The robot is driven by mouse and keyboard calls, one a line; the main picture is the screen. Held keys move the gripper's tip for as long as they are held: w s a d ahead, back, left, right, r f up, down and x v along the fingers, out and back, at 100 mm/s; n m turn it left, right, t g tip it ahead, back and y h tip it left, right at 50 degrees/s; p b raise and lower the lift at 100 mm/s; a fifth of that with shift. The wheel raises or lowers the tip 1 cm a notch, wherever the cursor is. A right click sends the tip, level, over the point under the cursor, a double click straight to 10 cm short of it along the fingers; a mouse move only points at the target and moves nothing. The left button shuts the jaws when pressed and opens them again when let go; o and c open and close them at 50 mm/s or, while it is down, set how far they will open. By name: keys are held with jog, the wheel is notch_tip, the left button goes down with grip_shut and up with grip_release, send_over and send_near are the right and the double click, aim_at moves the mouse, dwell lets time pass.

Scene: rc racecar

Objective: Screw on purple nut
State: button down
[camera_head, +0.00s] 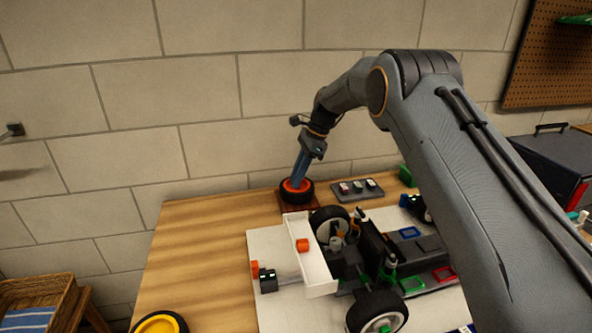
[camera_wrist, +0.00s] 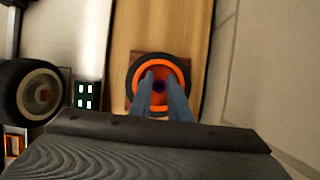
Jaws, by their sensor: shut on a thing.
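An orange-rimmed wheel with a black tyre (camera_head: 308,196) lies flat on a reddish-brown block (camera_head: 285,205) near the back edge of the wooden table. It also shows in the wrist view (camera_wrist: 134,75). A small purple nut (camera_wrist: 158,86) shows at the wheel's centre, between my fingertips. My gripper (camera_head: 294,184) points down into the wheel's middle, its two blue-grey fingers shut on the purple nut. In the wrist view the fingers (camera_wrist: 158,78) reach over the near side of the rim. I cannot tell how far down the nut sits or whether it touches threads.
A partly built car (camera_head: 350,262) with black wheels stands on a white board right in front of the orange wheel. A grey tray (camera_head: 358,190) with small parts lies to its right, beside a green box (camera_head: 406,176). A yellow wheel (camera_head: 160,322) lies front left.

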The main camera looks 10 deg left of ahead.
jog(key=shift+f, duration=0.15)
jog(key=c, duration=1.6)
grip_release()
jog(key=shift+c, duration=0.2)
jog(key=shift+c, duration=0.8)
jog(key=shift+r, duration=0.3)
